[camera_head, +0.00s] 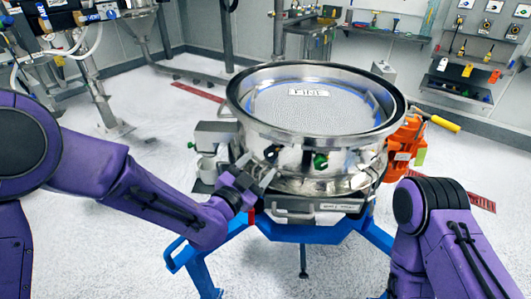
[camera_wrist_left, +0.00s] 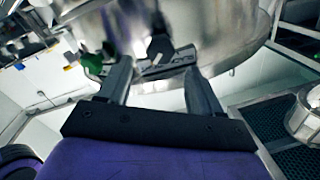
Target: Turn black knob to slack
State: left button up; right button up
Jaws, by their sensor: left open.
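The steel powder sifter (camera_head: 308,150) stands at the centre of the head view. A small black knob (camera_head: 271,152) is on the front of its side wall. A dark knob-like part (camera_wrist_left: 160,46), which looks like the black knob, shows in the left wrist view just beyond and between my fingertips. My left gripper (camera_head: 257,178) is open and close to the sifter wall, just below and left of the knob. Its two fingers also show spread in the left wrist view (camera_wrist_left: 158,70). I see no contact with the knob. My right gripper is out of view.
A green knob (camera_head: 320,161) sits right of the black one. A steel bracket (camera_head: 315,206) is below, on a blue stand (camera_head: 310,233). An orange unit with a yellow handle (camera_head: 404,140) is at the right. Open floor lies in front.

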aim_at(268, 154)
pick_arm(q)
jog(key=p+x, duration=0.1)
jog(key=x, duration=0.3)
jog(key=shift+w+d, duration=0.15)
jog(key=shift+w, duration=0.15)
jog(key=c, duration=1.1)
jog(key=shift+o, duration=0.2)
jog(key=shift+f+n, duration=0.1)
jog(key=shift+n, duration=0.3)
jog(key=n+b, duration=0.1)
jog(key=n, duration=0.3)
jog(key=n+b, duration=0.1)
jog(key=n, duration=0.3)
jog(key=shift+w+n, duration=0.1)
jog(key=shift+n, duration=0.2)
jog(key=n+b, duration=0.1)
jog(key=n, duration=0.3)
jog(key=shift+n+b, duration=0.7)
jog(key=shift+n, duration=1.5)
